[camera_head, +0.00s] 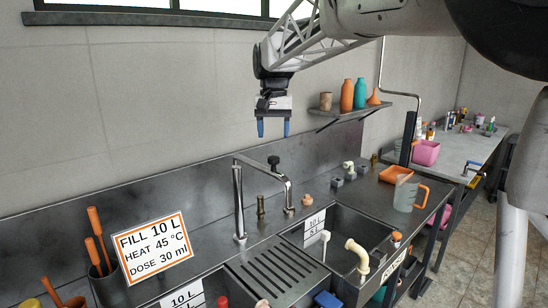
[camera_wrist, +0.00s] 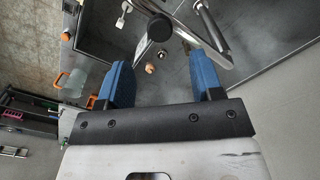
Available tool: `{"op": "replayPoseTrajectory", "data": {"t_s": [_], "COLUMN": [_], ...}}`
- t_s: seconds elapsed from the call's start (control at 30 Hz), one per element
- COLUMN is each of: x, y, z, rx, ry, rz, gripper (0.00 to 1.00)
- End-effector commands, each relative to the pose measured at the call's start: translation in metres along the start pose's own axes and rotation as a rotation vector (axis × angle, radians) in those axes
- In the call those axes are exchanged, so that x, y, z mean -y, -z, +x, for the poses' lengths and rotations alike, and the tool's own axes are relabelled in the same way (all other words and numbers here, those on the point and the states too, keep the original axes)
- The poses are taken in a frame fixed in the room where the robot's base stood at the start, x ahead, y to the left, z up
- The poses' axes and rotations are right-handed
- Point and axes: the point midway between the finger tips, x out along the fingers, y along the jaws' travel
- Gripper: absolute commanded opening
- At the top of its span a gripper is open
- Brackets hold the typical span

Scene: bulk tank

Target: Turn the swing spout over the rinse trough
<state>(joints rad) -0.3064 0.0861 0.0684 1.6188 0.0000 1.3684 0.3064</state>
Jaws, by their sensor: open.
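The swing spout (camera_head: 238,196) is a chrome pipe rising from the back counter. Its arm runs to the right and bends down, with a black knob (camera_head: 273,162) on top. Its outlet end is near the back left corner of the right basin (camera_head: 372,232). In the wrist view, the black knob (camera_wrist: 160,27) shows ahead of and between the blue fingers (camera_wrist: 158,65).
A ribbed drainboard (camera_head: 280,265) lies between the basins. A sign (camera_head: 155,248) and orange-handled tools stand left. A shelf (camera_head: 345,112) with bottles is on the wall to the right. A measuring jug (camera_head: 405,195) stands at the counter's right end. A small brass fitting (camera_head: 261,206) stands beside the spout.

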Motion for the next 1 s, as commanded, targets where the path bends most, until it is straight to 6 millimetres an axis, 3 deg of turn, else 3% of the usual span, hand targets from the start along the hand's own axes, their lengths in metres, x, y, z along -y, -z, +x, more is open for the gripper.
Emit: {"op": "replayPoseTrajectory", "data": {"t_s": [0.27,0.7,1.0], "x": [0.000,0.000,0.000], "y": [0.000,0.000,0.000], "z": [0.012,0.062,0.078], "rx": [0.001,0.002,0.000], "ry": [0.000,0.000,0.000], "rz": [0.000,0.000,0.000], "gripper": [0.60,0.60,0.60]}}
